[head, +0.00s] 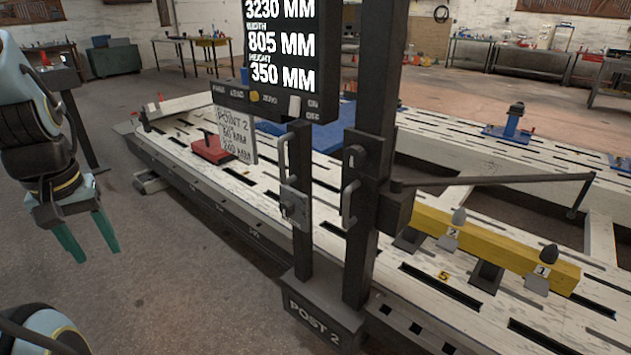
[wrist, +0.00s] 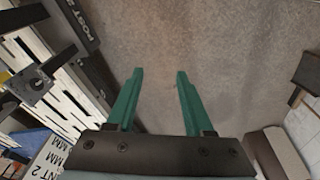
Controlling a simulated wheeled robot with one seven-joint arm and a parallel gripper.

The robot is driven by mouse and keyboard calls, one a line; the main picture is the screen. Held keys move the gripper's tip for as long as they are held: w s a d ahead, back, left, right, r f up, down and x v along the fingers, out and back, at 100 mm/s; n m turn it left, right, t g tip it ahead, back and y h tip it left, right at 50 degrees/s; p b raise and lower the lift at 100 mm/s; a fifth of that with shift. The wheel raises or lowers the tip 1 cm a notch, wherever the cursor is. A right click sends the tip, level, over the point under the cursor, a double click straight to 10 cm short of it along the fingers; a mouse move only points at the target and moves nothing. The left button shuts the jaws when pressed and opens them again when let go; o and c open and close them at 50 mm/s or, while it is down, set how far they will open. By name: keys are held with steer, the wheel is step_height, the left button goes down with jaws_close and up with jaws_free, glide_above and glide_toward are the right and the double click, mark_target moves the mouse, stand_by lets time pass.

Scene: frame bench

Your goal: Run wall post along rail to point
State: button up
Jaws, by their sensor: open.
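The wall post (head: 362,180) is a tall dark column with a base marked POST 2 (head: 313,322), standing at the near edge of the frame bench. A display on it (head: 281,44) reads 3230, 805 and 350 MM. Vertical handles (head: 349,203) and a small lever box (head: 293,204) sit on its front. A thin measuring arm (head: 490,181) reaches right from it over the bench. A paper card (head: 237,135) reads POINT 2 with figures only partly legible. My gripper (head: 90,247) has green fingers, open and empty, left of the bench and apart from the post; the wrist view shows its fingers (wrist: 156,75) over bare floor.
The slotted white bench (head: 255,180) runs diagonally across the view. A yellow beam (head: 490,250) with cones marked 2 and 1 lies on it at right. A red block (head: 211,149) sits near the card. The concrete floor (head: 185,280) left of the bench is clear.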

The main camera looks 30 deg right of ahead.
steer(key=shift+c, duration=0.6)
steer(key=shift+w+d+f, duration=0.1)
steer(key=shift+w+d, duration=0.15)
steer(key=shift+w, duration=0.05)
steer(key=shift+c, duration=0.7)
steer(key=w+d+t, duration=0.1)
steer(key=w+d, duration=0.1)
steer(key=w+d+f+m+t, duration=0.1)
steer(key=w+d, duration=0.1)
steer(key=w+d+f+t+h, duration=0.1)
steer(key=w+d, duration=0.2)
steer(key=shift+f, duration=0.2)
steer(key=m+t+h+p, duration=0.1)
steer(key=m+t+h, duration=0.5)
steer(key=t+h, duration=0.4)
glide_toward(281, 152)
steer(key=w+g, duration=0.1)
steer(key=shift+h, duration=0.4)
steer(key=p+x, duration=0.3)
steer(key=x, duration=0.7)
steer(key=shift+p, duration=0.3)
